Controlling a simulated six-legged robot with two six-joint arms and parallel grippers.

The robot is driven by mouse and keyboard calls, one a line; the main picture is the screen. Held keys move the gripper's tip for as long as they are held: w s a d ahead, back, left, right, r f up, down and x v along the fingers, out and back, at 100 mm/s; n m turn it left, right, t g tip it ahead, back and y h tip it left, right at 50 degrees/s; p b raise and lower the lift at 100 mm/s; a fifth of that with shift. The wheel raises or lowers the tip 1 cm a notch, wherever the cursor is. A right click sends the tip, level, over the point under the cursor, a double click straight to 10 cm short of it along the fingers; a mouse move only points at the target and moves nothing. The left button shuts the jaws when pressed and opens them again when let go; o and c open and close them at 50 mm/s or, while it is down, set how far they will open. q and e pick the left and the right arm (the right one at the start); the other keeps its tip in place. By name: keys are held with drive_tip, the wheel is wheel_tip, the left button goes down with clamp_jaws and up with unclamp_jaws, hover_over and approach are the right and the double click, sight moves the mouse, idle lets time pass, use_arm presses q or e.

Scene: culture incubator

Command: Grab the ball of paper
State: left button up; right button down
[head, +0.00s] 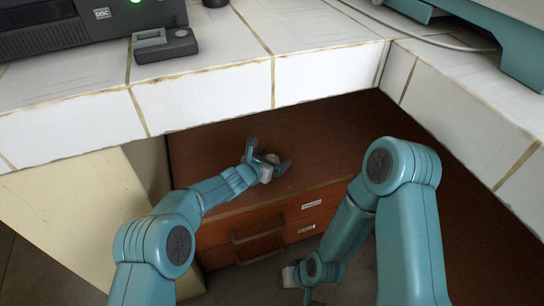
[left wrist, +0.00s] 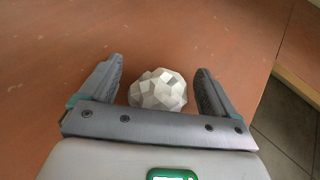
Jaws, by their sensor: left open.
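The ball of paper (left wrist: 158,90) is whitish grey, crumpled and faceted. In the left wrist view it lies on the reddish-brown wooden surface. My left gripper (left wrist: 158,68) is open, with one finger on each side of the ball. A gap shows between the ball and each finger. The near edge of the ball is close to the gripper's palm bar, and I cannot tell whether they touch. In the head view my left gripper (head: 268,160) is over the brown cabinet top, largely hiding the ball. My right arm is folded low at right, its jaws out of view.
The brown cabinet (head: 325,145) has drawers with a handle (head: 258,245) and white labels at its front. It stands under a white tiled counter (head: 210,95), whose edge overhangs behind and at right. A black device (head: 80,25) and a small grey gadget (head: 165,45) stand on the counter.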

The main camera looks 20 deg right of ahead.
use_arm(q)
drive_tip(key=shift+w+d+f, duration=0.15)
drive_tip(key=shift+w+d, duration=0.1)
drive_tip(key=shift+d, duration=0.05)
drive_tip(key=c, duration=1)
drive_tip(key=shift+s, duration=0.25)
